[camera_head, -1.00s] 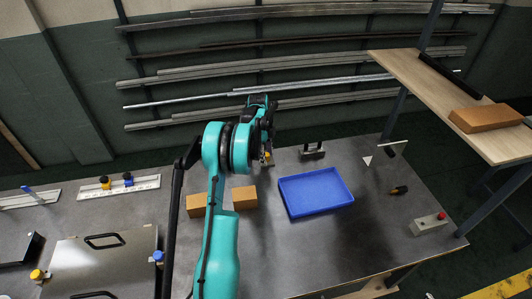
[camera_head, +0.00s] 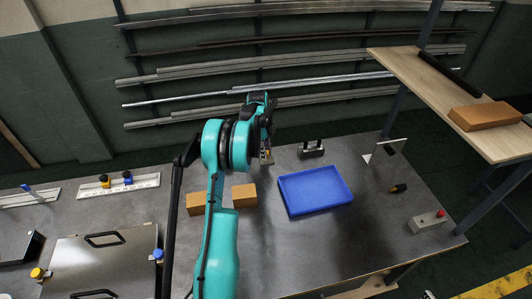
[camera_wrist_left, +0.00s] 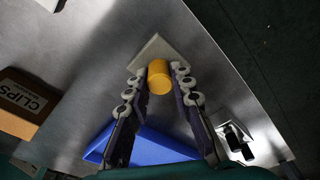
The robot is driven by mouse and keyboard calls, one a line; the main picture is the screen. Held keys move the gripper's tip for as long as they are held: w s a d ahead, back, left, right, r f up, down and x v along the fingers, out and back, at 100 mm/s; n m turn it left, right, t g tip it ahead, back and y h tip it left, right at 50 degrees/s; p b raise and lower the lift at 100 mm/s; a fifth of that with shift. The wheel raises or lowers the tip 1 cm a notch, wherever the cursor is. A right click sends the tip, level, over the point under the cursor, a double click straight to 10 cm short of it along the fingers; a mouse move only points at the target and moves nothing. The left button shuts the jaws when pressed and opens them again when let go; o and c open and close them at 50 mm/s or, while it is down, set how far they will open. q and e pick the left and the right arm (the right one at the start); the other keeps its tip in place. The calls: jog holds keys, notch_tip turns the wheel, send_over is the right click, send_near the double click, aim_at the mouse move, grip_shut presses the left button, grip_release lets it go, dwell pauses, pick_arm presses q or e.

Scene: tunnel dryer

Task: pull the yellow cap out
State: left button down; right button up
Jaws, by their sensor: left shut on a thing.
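The yellow cap (camera_wrist_left: 159,77) is between the fingertips of my left gripper (camera_wrist_left: 160,82) in the left wrist view. The gripper is shut on it. A pale grey square base (camera_wrist_left: 156,48) shows just behind the cap; whether the cap still touches it I cannot tell. In the head view, my left gripper (camera_head: 267,147) is over the back of the table, just above the small base (camera_head: 266,160), and largely hides the cap. My right gripper is not in view.
A blue tray (camera_head: 287,206) lies right of the gripper. Cardboard boxes (camera_head: 244,196) stand to the left, and a dark metal fixture (camera_head: 311,153) stands to the right. A clear panel (camera_head: 388,151) and a red-button box (camera_head: 427,222) are farther right. The front right of the table is clear.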

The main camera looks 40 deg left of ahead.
pick_arm(q)
jog(key=shift+r+p, duration=0.3)
jog(key=shift+r, duration=0.4)
dwell(0.5)
jog(key=shift+r+p, duration=0.6)
jog(key=shift+r, duration=0.45)
jog(key=shift+r, duration=0.1)
jog(key=shift+r+p, duration=1.1)
jog(key=shift+r, duration=0.75)
